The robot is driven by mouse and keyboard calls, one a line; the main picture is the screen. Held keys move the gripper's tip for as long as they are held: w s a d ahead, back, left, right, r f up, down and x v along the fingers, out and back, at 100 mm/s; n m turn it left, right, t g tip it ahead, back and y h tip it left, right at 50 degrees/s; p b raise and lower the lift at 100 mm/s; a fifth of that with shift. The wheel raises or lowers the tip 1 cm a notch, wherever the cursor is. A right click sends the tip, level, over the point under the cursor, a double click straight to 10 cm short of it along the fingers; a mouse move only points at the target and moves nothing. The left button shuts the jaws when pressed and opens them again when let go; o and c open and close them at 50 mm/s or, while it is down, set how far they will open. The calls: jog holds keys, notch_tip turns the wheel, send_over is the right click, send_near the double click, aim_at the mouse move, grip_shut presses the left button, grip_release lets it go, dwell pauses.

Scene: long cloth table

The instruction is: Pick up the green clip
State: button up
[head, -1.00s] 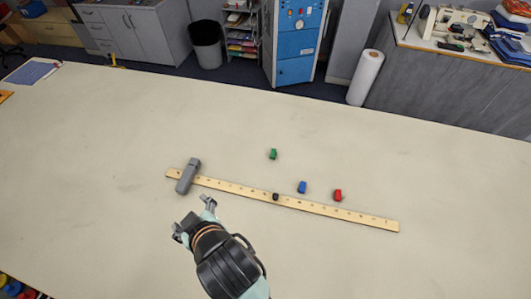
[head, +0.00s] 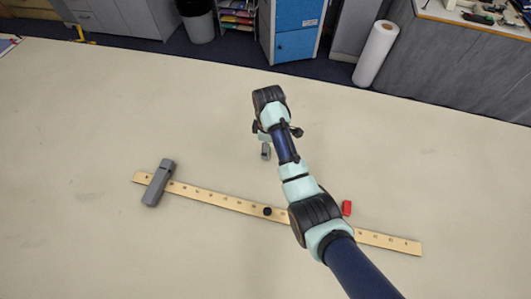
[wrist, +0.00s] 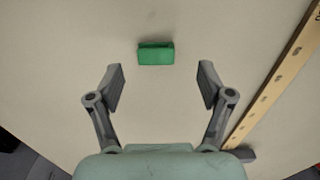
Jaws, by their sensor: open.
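The green clip (wrist: 156,53) lies on the cloth table in the wrist view, just ahead of the gap between the fingertips and nearly centred on it. It is not touched by either finger. My gripper (wrist: 160,77) is open and empty, one finger on each side. In the head view my gripper (head: 266,151) points down over the table, beyond the ruler. The green clip cannot be made out there and seems hidden by my gripper or arm.
A wooden ruler (head: 205,194) lies across the table, with a grey block (head: 158,183) across its left end and a small black piece (head: 267,211) on it. A red clip (head: 347,208) lies right of my arm. The table's left side is clear.

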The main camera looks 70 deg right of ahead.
jog(key=f, duration=0.5)
jog(key=shift+w+d+b, duration=0.2)
jog(key=shift+w+b, duration=0.05)
jog(key=shift+b, duration=0.05)
jog(key=c, duration=0.8)
